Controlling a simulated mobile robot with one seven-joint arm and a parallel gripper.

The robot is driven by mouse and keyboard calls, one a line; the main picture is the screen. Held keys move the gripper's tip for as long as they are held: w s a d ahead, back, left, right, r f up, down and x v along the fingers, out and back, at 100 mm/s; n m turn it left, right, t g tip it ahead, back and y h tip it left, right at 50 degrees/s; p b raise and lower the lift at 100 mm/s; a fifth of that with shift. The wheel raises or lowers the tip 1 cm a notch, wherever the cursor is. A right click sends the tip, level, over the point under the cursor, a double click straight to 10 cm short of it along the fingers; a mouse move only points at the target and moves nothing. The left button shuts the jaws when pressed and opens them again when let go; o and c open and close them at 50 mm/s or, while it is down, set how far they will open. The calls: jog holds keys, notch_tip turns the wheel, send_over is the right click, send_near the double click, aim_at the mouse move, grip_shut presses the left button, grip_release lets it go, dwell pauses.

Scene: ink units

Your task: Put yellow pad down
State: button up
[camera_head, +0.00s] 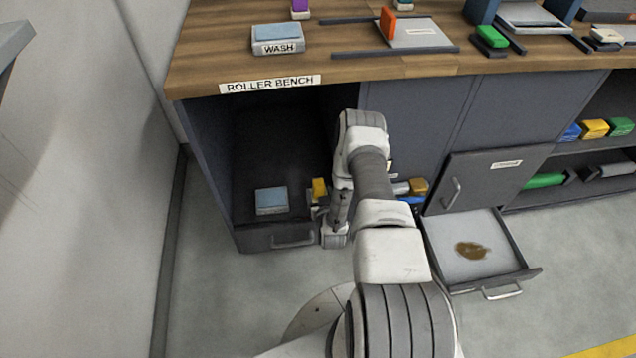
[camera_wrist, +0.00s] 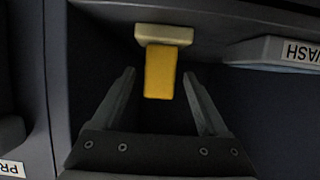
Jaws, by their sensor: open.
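The yellow pad (camera_head: 319,188) is in the dark open compartment at the left end of the bench, on its right side. In the wrist view the pad (camera_wrist: 161,72) shows a yellow block joined to a cream base. My gripper (camera_wrist: 158,76) is open, with one finger on each side of the yellow block and a visible gap to both. In the head view my gripper (camera_head: 317,200) is beside the pad and partly hidden by my arm. Whether the pad's underside rests on the floor of the compartment is hard to tell.
A light blue block (camera_head: 271,200) sits left of the pad in the compartment; the wrist view shows its WASH label (camera_wrist: 299,52). A drawer (camera_head: 462,262) with a brown stain stands open at right. The bench top (camera_head: 345,70) holds a WASH block, an orange-handled pad and plates.

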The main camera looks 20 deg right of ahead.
jog(key=p+v, duration=0.1)
jog(key=v, duration=0.5)
jog(key=shift+s, duration=0.1)
dwell(0.4)
